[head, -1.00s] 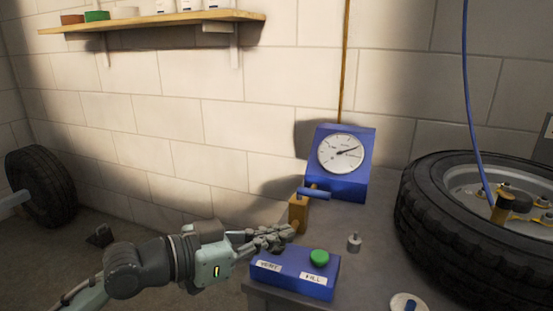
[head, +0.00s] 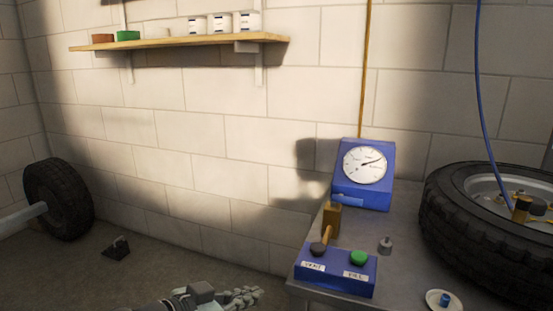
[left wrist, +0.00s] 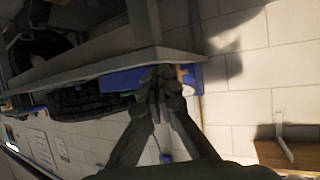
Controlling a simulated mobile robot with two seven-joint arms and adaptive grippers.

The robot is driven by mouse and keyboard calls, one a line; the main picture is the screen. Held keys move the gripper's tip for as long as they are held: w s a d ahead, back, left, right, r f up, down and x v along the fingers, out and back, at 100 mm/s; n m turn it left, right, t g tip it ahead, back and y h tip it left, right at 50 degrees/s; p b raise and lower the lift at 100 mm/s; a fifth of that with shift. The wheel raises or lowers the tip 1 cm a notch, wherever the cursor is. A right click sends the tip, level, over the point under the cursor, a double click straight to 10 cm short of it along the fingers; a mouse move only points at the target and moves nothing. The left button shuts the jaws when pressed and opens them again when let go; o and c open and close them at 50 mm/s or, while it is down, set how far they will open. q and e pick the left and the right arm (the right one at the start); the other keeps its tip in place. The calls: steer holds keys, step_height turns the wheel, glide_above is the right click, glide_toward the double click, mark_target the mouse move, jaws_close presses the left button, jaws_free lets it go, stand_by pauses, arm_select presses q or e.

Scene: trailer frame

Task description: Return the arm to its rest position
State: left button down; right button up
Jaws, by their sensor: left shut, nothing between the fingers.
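My left gripper (head: 246,297) shows at the bottom edge of the head view, left of the bench and apart from it. Its fingers are shut and empty. In the left wrist view the closed fingertips (left wrist: 160,82) overlap the blue control box in the picture. My right gripper is not in view.
The grey bench (head: 405,225) carries a large tire (head: 455,240), a small metal weight (head: 386,245) and a white dish (head: 443,300). A blue hose (head: 484,110) hangs above the tire. A wall shelf (head: 185,43) holds cans. Another tire (head: 60,200) stands left. The floor between is mostly clear.

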arm_select(q)
steer(key=s+a+f+n+g+y, duration=0.1)
steer(key=s+a+f+n+y, duration=0.2)
steer(key=a+f, duration=0.5)
steer(key=s+a+f+n+g+y, duration=0.15)
steer(key=s+a+f+y, duration=0.3)
steer(key=f, duration=0.75)
steer(key=s+a+f+n+g+y, duration=0.1)
steer(key=s+a+f+g, duration=0.1)
steer(key=s+a+f, duration=0.2)
steer(key=s+a+f+n+g+y, duration=0.1)
steer(key=s+a+f, duration=0.4)
steer(key=s, duration=0.5)
steer(key=shift+s+a+f+g+y, duration=0.2)
steer(key=shift+f+g+y, duration=0.3)
steer(key=shift+f, duration=0.35)
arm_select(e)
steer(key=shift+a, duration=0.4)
arm_select(q)
steer(key=shift+w, duration=0.1)
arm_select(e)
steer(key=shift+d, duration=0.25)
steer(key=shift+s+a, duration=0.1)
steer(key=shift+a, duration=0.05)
